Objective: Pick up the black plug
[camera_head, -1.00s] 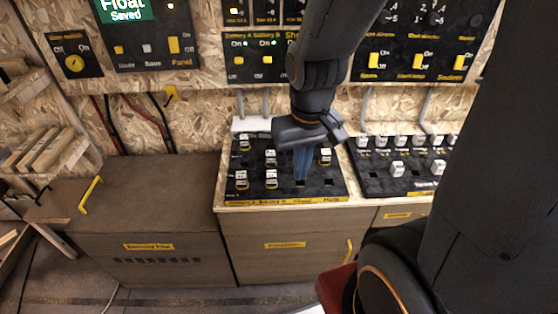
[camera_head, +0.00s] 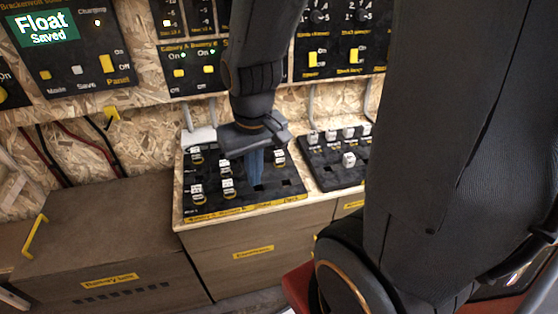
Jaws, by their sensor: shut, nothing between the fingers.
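My gripper (camera_head: 256,170) points down over the black socket board (camera_head: 275,196) on the workbench, its blue-grey fingers shut and empty. The fingertips are near the board's middle, beside its empty dark sockets; whether they touch it I cannot tell. Several white-topped plugs (camera_head: 227,188) stand in the board to the left of my gripper, and one white-topped plug (camera_head: 280,157) stands just right of it. I cannot make out a black plug against the black board; my gripper and wrist hide part of the board's back.
A second black board (camera_head: 340,174) with several white-topped plugs lies to the right, partly behind my arm. Switch panels (camera_head: 190,68) cover the chipboard wall behind. A brown box (camera_head: 100,225) with a yellow handle stands at the left. Cables hang at the wall.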

